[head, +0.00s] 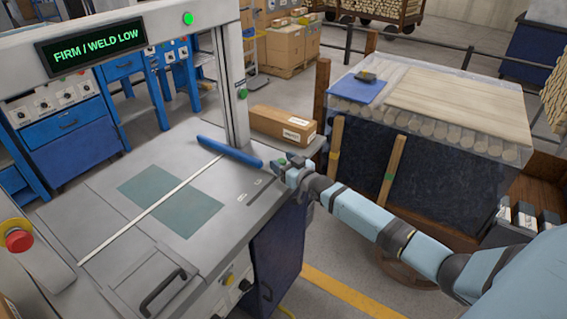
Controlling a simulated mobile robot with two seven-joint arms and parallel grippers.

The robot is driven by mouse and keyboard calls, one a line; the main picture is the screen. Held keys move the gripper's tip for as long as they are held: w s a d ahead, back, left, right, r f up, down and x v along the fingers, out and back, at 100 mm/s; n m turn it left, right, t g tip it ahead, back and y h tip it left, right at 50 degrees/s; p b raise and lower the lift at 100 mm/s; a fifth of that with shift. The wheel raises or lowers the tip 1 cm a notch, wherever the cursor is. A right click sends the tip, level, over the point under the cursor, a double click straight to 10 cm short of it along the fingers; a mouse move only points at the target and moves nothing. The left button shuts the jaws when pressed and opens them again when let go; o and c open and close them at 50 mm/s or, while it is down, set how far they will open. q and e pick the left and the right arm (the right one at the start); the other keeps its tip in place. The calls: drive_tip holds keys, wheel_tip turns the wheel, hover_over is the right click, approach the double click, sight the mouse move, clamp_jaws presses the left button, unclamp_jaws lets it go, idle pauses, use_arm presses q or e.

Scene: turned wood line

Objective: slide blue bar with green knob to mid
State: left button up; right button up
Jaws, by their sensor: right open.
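The blue bar (230,151) lies across the far right part of the grey machine table (110,190), near the foot of the upright post. A small green spot, which looks like the green knob (282,161), shows at the right end of the bar, partly hidden by my gripper. My right gripper (287,166) is open at that end, over the table's right edge. I cannot tell whether its fingers touch the knob or stand around it. My left gripper is not in view.
A thin pale strip (150,210) runs across the table over two dark green panels. A lit sign (97,46) reads "FIRM / WELD LOW". A red button (18,238) sits at left. A cardboard box (283,125) stands behind the bar. A wrapped wood stack (430,100) stands at right.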

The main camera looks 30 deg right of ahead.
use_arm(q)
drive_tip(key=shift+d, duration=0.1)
use_arm(e)
clamp_jaws()
drive_tip(key=p, duration=0.5)
hover_over(269, 188)
drive_tip(key=shift+w+d+r, duration=0.1)
drive_tip(key=shift+d+r, duration=0.1)
drive_tip(key=shift+a+f, duration=0.1)
drive_tip(key=shift+a, duration=0.1)
drive_tip(key=shift+f, duration=0.1)
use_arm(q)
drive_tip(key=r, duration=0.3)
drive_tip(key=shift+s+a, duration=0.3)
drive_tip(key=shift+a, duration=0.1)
use_arm(e)
unclamp_jaws()
drive_tip(key=s+d, duration=0.2)
drive_tip(key=s, duration=1.2)
drive_tip(key=shift+w, duration=0.1)
